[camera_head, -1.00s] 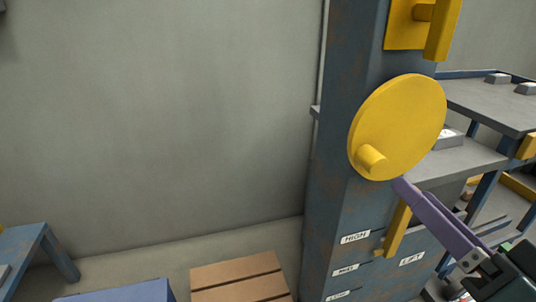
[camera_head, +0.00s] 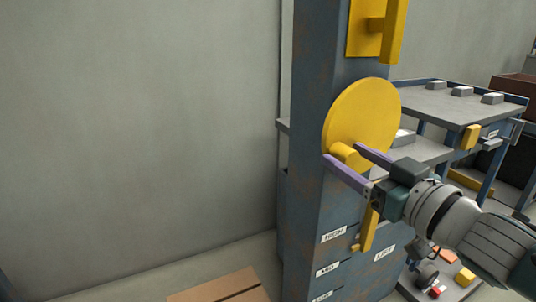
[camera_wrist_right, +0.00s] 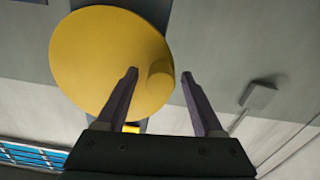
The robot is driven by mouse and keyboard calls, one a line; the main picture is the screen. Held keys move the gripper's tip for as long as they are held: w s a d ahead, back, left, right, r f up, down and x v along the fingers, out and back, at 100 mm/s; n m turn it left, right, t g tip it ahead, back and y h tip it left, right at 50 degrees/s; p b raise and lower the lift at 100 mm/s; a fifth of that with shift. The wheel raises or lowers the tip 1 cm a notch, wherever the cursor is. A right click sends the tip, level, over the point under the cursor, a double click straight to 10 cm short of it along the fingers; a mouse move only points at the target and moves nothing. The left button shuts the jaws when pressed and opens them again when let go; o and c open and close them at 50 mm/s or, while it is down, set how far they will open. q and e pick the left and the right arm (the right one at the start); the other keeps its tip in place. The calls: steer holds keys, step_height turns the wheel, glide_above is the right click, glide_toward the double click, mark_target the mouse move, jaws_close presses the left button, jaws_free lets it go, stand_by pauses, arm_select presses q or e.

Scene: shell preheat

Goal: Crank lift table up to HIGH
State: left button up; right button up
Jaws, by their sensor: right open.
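The yellow crank disc (camera_head: 365,112) is on the blue lift column (camera_head: 310,90), and its round knob (camera_head: 344,152) sticks out at the lower left. My right gripper (camera_head: 342,154) is open, with its purple fingers on either side of the knob. In the right wrist view the knob (camera_wrist_right: 160,89) also shows between the spread fingers; I cannot tell whether they touch it. Below, a yellow pointer (camera_head: 368,232) has its tip between the HIGH label (camera_head: 334,233) and the MID label (camera_head: 327,269). My left gripper is out of view.
A yellow handle on a plate (camera_head: 376,25) is above the disc. A grey shelf unit (camera_head: 455,102) with several metal blocks stands behind on the right. A wooden slatted surface (camera_head: 215,287) is low in front. The left side is bare wall.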

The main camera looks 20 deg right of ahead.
steer(key=shift+w, duration=0.2)
steer(key=shift+c, duration=0.3)
jaws_close()
stand_by(1.0)
